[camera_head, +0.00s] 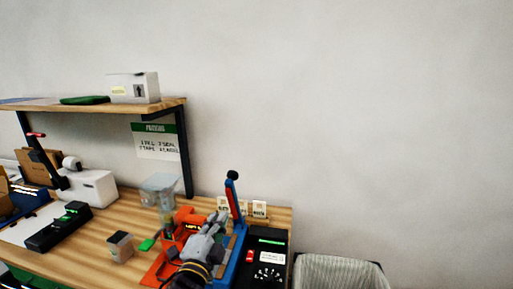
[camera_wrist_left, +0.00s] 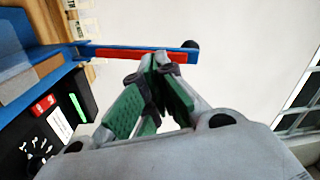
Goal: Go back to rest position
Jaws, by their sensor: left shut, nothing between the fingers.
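My left gripper (camera_head: 213,225) is over the right part of the wooden table (camera_head: 95,247), in front of the blue and red lever (camera_head: 235,199). In the left wrist view, its green-padded fingers (camera_wrist_left: 155,65) meet at the tips with nothing between them. The blue and red lever (camera_wrist_left: 140,54) passes just by the fingertips in that view; I cannot tell whether they touch. My right gripper is in neither view.
An orange device (camera_head: 170,255) stands left of the gripper, and a black box with a green strip (camera_head: 268,240) on its right. A clear container (camera_head: 158,188) stands behind. A shelf (camera_head: 100,106) overhangs the left. A lined bin (camera_head: 335,272) stands at lower right.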

